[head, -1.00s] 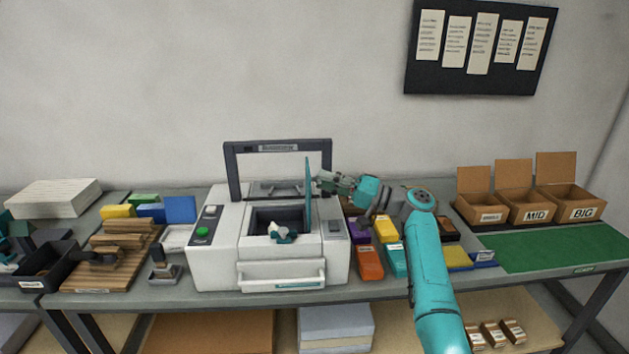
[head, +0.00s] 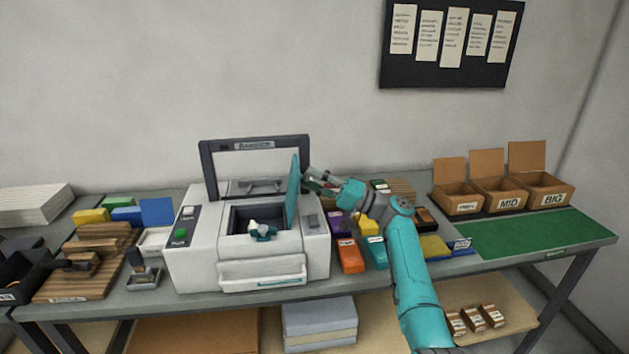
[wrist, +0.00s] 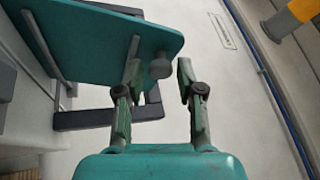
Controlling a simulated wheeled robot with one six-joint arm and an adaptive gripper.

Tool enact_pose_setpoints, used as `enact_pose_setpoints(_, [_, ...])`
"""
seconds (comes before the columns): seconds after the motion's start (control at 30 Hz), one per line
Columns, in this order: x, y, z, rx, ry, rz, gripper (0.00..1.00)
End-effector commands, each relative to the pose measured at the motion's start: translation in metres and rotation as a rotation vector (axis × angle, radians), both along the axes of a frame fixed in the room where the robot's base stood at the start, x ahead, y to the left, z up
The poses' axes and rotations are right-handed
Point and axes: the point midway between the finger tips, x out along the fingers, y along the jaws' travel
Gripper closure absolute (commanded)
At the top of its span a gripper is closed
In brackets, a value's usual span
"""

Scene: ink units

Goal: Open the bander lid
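The bander (head: 275,283) is a white machine with a dark well in its top and a dark upright frame (head: 253,145) at its back. Its teal lid (head: 293,198) stands steeply raised along the right side of the well. In the wrist view the lid (wrist: 90,35) fills the upper left, with a grey round knob (wrist: 160,68) on it. My gripper (head: 309,178) is at the lid's upper right. In the wrist view its fingers (wrist: 158,70) are apart, one on either side of the knob, with visible gaps. A small white and teal item (head: 262,231) is in the well.
Coloured boxes (head: 351,257) lie right of the bander, below my arm. Open cartons (head: 457,202) and a green mat (head: 540,235) are further right. A wooden rack (head: 80,265) and a stamp (head: 143,275) are on the left.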

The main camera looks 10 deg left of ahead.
Motion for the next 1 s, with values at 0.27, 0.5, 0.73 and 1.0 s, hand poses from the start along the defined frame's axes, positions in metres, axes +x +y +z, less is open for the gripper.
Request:
enact_pose_setpoints(0.27, [0.000, 0.000, 0.000, 0.000, 0.000, 0.000, 0.49])
enact_pose_setpoints(0.5, [-0.001, -0.016, -0.006, 0.000, 0.001, -0.002, 0.49])
enact_pose_setpoints(0.73, [-0.005, -0.058, -0.020, 0.000, 0.001, -0.003, 0.49])
enact_pose_setpoints(1.0, [-0.009, -0.100, -0.034, 0.000, 0.001, -0.002, 0.49])
